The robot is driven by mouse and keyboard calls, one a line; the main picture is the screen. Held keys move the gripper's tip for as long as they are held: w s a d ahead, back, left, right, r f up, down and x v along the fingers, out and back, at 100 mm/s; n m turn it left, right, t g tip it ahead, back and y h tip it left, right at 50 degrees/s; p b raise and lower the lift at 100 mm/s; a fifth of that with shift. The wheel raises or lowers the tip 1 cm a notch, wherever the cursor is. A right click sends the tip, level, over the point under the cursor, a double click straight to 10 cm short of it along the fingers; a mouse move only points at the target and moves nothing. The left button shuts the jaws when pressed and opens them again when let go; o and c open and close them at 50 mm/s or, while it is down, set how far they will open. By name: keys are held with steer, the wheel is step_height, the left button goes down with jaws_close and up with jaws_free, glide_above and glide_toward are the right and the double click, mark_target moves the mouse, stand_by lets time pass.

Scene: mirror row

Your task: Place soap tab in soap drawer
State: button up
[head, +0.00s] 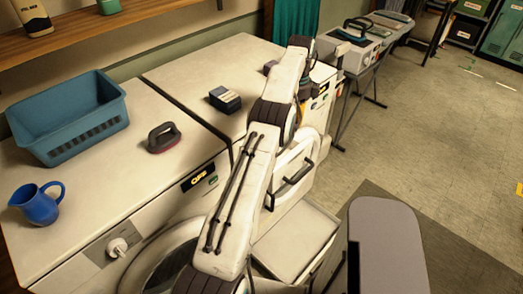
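A small dark purple block (270,67) lies farther back, beside my arm. A white panel with a dark handle (292,178) shows at the right washer's front, partly behind my arm; I cannot tell whether it is the soap drawer. My arm crosses the right washer. My gripper (318,72) seems to be at the arm's far end, small and partly hidden; its fingers are not clear.
The left washer's top (120,195) holds a blue basket (68,140), a blue jug (37,205) and a dark brush-like object (163,138). A shelf (90,30) hangs at upper left. An ironing board (350,62) stands beyond the washers. Open floor (430,130) lies to the right.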

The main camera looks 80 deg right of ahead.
steer(key=shift+w+f+b, duration=0.3)
steer(key=shift+w+b, duration=0.05)
steer(key=shift+b, duration=0.3)
steer(key=shift+w+a+f+b, duration=0.6)
steer(key=shift+w+a+b, duration=0.1)
steer(key=shift+a+b, duration=0.3)
steer(key=shift+w+a+f+b, duration=0.6)
steer(key=shift+w+a+b, duration=0.1)
steer(key=shift+a+b, duration=0.3)
steer(key=shift+w+a+f+b, duration=0.6)
steer(key=shift+w+a+b, duration=0.1)
steer(key=shift+a+b, duration=0.3)
steer(key=shift+w+a+f+p, duration=0.55)
steer(key=shift+a+f, duration=0.1)
steer(key=shift+a, duration=0.15)
steer(key=shift+w+a+f+p, duration=0.55)
steer(key=shift+a+f, duration=0.1)
steer(key=shift+a, duration=0.15)
steer(key=shift+f, duration=0.1)
steer(key=shift+a+f+p, duration=0.1)
steer(key=shift+p, duration=0.45)
steer(key=f+p, duration=0.2)
steer(key=p, duration=0.1)
steer(key=shift+f+p, duration=0.8)
steer(key=shift+f, duration=0.1)
